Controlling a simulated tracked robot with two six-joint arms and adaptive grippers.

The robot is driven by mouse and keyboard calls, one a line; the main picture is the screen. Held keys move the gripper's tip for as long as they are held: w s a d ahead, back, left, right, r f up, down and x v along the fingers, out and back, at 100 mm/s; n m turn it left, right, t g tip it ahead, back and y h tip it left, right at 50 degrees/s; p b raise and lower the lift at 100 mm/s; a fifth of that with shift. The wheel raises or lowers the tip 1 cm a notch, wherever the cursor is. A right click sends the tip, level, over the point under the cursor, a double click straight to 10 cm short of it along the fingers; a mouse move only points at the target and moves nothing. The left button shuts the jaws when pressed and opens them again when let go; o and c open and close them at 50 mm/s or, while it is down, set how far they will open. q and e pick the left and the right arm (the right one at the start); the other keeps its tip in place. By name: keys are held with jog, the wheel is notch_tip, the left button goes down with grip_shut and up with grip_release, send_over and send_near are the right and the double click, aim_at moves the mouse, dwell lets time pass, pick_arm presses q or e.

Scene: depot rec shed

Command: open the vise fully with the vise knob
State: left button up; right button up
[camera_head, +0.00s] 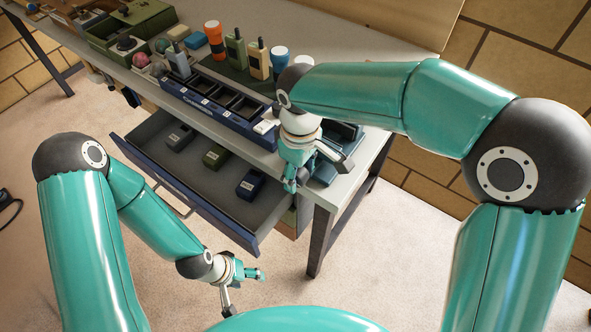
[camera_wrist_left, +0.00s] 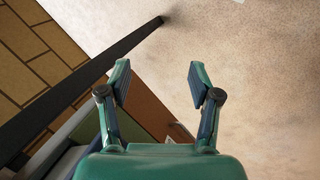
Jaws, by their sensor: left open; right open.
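A blue object that looks like the vise (camera_head: 347,132) sits at the right end of the bench, mostly hidden behind my right gripper. I cannot make out the vise knob or how far the jaws stand apart. My right gripper (camera_head: 316,176) is open, pointing down in front of the vise at the bench's front edge; I cannot tell whether it touches anything. My left gripper (camera_head: 248,288) is open and empty, low in front of the bench and away from the vise. Its two spread fingers also show in the left wrist view (camera_wrist_left: 158,78), with nothing between them.
An open drawer (camera_head: 177,192) holding several small devices juts out below the bench (camera_head: 350,182). A blue compartment tray (camera_head: 205,118), radios (camera_head: 236,48) and flashlights (camera_head: 214,40) stand on top. A bench leg (camera_head: 320,240) is at the right. The floor in front is mostly clear.

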jog(key=c, duration=1.1)
jog(key=shift+a, duration=0.25)
jog(key=shift+d, duration=0.15)
jog(key=shift+r+g+h+p, duration=0.3)
jog(key=shift+h+p, duration=0.1)
jog(key=shift+p, duration=0.85)
jog(key=h+p, duration=0.1)
jog(key=p, duration=0.1)
jog(key=g+h+p, duration=0.1)
jog(key=p, duration=0.1)
jog(key=g+h+p, duration=0.1)
jog(key=p, duration=0.2)
jog(key=shift+w+a+r, duration=0.1)
jog(key=shift+w+a, duration=0.15)
jog(key=shift+w, duration=0.05)
jog(key=shift+w+a+g+h+p, duration=0.1)
jog(key=shift+g+h+p, duration=0.6)
jog(key=shift+g+h, duration=0.15)
